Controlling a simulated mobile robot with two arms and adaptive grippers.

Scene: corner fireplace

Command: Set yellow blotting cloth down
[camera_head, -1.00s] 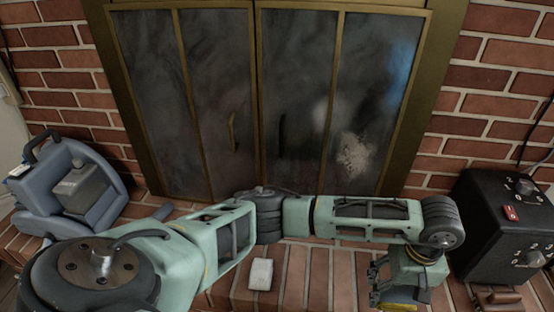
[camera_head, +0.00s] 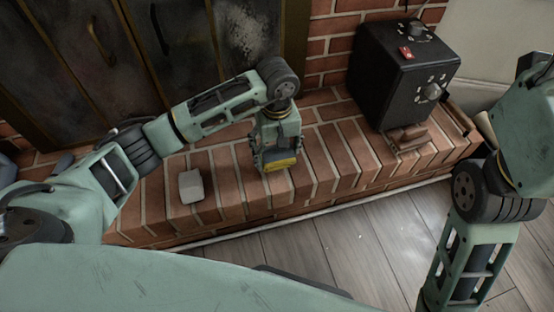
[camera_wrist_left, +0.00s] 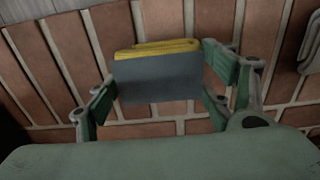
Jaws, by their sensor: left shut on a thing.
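The yellow blotting cloth (camera_head: 283,164) is a small folded piece at the tips of my left gripper (camera_head: 278,158), over the brick hearth. In the left wrist view the cloth's yellow folded edge (camera_wrist_left: 158,48) shows above a flat blue-grey face. It sits between the two green fingers of the left gripper (camera_wrist_left: 160,85), which is shut on it. Brick lies behind and around it; I cannot tell whether the cloth touches the hearth. Part of my right arm shows at the right edge of the head view, but its gripper is out of the picture.
A pale block (camera_head: 191,186) lies on the brick hearth (camera_head: 325,160), left of my left gripper. A black box with a red switch (camera_head: 403,75) stands to the right, with small brown pieces (camera_head: 408,137) before it. The glass fireplace doors (camera_head: 70,60) are behind. Grey floorboards lie in front.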

